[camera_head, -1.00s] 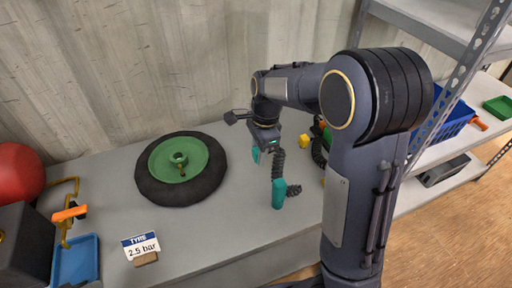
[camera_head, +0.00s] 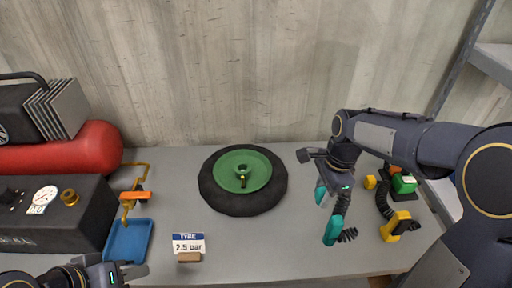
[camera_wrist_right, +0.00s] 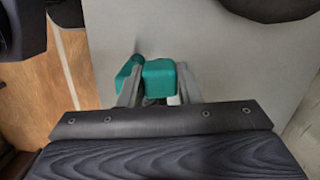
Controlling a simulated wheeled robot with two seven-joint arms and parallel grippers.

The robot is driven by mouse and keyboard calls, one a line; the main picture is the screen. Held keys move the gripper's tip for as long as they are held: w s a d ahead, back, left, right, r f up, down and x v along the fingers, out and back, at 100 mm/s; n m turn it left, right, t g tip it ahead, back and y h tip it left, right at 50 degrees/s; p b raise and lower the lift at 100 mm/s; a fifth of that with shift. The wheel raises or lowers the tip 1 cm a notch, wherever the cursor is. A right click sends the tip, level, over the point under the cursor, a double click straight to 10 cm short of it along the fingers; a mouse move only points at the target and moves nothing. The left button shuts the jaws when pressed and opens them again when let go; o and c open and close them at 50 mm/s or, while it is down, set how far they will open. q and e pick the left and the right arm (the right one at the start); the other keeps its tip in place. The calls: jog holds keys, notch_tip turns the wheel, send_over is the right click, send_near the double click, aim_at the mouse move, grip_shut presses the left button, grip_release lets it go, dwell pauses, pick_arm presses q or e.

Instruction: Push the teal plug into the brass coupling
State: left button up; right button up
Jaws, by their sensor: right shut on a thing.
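The teal plug (camera_head: 334,230) hangs below my right gripper (camera_head: 335,190), with a black coiled hose beside it. Another teal part (camera_head: 320,195) shows higher up by the jaws. In the right wrist view my right gripper is shut on a teal piece (camera_wrist_right: 160,77), with a second teal piece (camera_wrist_right: 128,70) just left of it. The brass coupling (camera_head: 69,197) sticks out of the black box at the left, far from the plug. My left gripper (camera_head: 128,272) is low at the left, near the blue tray; its jaw opening is unclear.
The black box (camera_head: 60,225) has a gauge; a red tank (camera_head: 70,150) stands behind. A blue tray (camera_head: 128,242), an orange-handled bracket (camera_head: 134,196), a tyre (camera_head: 240,205) and a 2.5 bar sign (camera_head: 189,245) lie between. A yellow-ended tool (camera_head: 395,228) is at right.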

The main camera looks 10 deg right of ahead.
jog(key=w+f+n, duration=0.1)
jog(key=f+n, duration=0.1)
jog(key=n, duration=0.3)
jog(key=w+a+f+n+g, duration=0.1)
jog(key=f+n, duration=0.2)
jog(key=n, duration=0.2)
jog(key=w+f+n+h, duration=0.1)
jog(key=f+n, duration=0.2)
jog(key=n, duration=0.3)
jog(key=shift+w+a+f, duration=0.1)
jog(key=shift+w+a, duration=0.15)
jog(key=shift+a, duration=0.05)
jog(key=shift+w+a+f+n, duration=0.1)
jog(key=shift+f+n, duration=0.25)
jog(key=shift+n, duration=0.25)
